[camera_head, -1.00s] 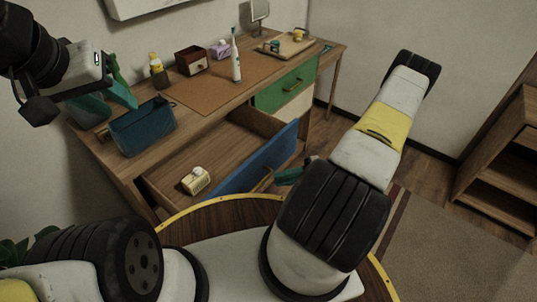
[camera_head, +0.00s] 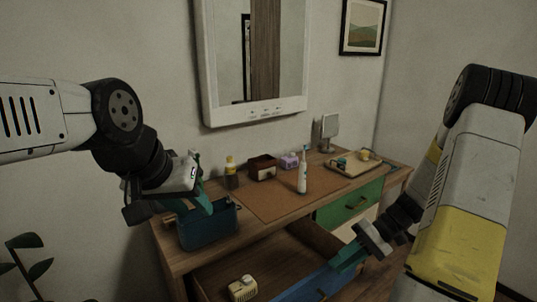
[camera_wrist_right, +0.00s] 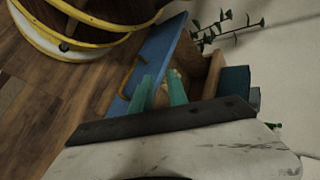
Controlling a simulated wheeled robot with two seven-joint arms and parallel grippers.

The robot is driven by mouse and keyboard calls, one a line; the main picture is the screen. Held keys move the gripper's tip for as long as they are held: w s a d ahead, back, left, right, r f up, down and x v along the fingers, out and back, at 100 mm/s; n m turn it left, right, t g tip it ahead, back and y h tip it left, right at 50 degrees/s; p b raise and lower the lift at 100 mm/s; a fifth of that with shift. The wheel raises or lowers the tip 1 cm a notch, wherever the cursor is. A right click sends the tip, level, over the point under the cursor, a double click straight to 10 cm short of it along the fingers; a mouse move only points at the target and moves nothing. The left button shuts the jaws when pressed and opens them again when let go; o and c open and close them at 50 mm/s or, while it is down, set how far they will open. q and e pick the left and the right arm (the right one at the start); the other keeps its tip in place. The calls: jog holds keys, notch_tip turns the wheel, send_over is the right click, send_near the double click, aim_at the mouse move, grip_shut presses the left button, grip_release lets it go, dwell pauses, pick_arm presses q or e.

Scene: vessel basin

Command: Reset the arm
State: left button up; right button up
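My left gripper (camera_head: 203,192) is above and behind the blue basket at the left end of the desk. Its teal fingers look apart and hold nothing that I can see. My right gripper (camera_head: 350,258) is beside the blue front of the pulled-out drawer (camera_head: 305,284), at the right. In the right wrist view its two teal fingers (camera_wrist_right: 158,92) are apart, with the drawer behind them and no object gripped. My right forearm, white and yellow, fills the right side of the head view.
The desk holds a blue basket (camera_head: 210,226), a yellow-capped bottle (camera_head: 231,174), a dark wooden box (camera_head: 262,168), a purple box (camera_head: 289,161), an electric toothbrush (camera_head: 302,172) and a tray (camera_head: 352,166). A cream box (camera_head: 242,289) lies in the open drawer. A mirror cabinet (camera_head: 205,60) hangs above.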

jog(key=s+a+r+t+h, duration=0.2)
jog(key=s+r, duration=0.1)
jog(key=r, duration=0.5)
jog(key=s+a+r+t+h, duration=0.1)
jog(key=s+r+t+h, duration=0.2)
jog(key=r, duration=0.6)
jog(key=s+a+r+t+h, duration=0.2)
jog(key=s+r+t, duration=0.1)
jog(key=r, duration=0.5)
jog(key=shift+s+a+r+n+h, duration=0.15)
jog(key=shift+s+a+n+h, duration=0.15)
jog(key=shift+s+h, duration=0.15)
jog(key=shift+d, duration=0.1)
